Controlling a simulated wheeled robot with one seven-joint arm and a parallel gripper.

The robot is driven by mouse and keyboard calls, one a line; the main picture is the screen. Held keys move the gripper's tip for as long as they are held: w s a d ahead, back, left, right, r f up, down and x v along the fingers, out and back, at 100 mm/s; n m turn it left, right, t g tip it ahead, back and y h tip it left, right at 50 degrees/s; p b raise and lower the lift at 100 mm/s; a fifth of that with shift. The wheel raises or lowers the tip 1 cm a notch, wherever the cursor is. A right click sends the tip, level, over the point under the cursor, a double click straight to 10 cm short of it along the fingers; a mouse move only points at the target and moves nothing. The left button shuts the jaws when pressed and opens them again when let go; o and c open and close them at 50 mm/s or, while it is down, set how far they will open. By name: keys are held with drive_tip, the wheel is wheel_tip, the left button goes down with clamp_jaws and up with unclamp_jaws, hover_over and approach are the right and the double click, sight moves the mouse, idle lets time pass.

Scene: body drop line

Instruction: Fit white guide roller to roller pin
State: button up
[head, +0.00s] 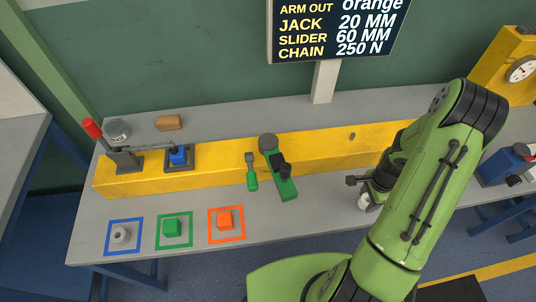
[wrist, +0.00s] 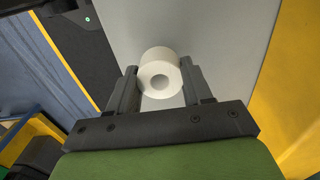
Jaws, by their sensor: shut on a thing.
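The white guide roller (wrist: 160,60) is a short white cylinder with a hole through its middle. In the wrist view it sits between the two grey fingers of my gripper (wrist: 159,72), which is shut on it. The hole faces the wrist camera. In the head view my gripper (head: 362,190) is at the bench's front right, and the roller (head: 363,203) shows as a small white shape, partly hidden by my arm. I cannot clearly make out the roller pin; a small dark spot (head: 352,136) shows on the yellow beam.
A yellow beam (head: 220,155) runs along the grey bench (head: 190,212). A green lever (head: 284,187) and a small green-handled tool (head: 251,172) are at its middle. Blue, green and orange squares (head: 226,236) with parts lie front left. A blue device (head: 503,165) stands right.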

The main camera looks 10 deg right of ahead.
wheel_tip(320, 180, up, 5)
drive_tip(key=p, duration=0.3)
drive_tip(key=shift+r, duration=0.1)
idle(0.7)
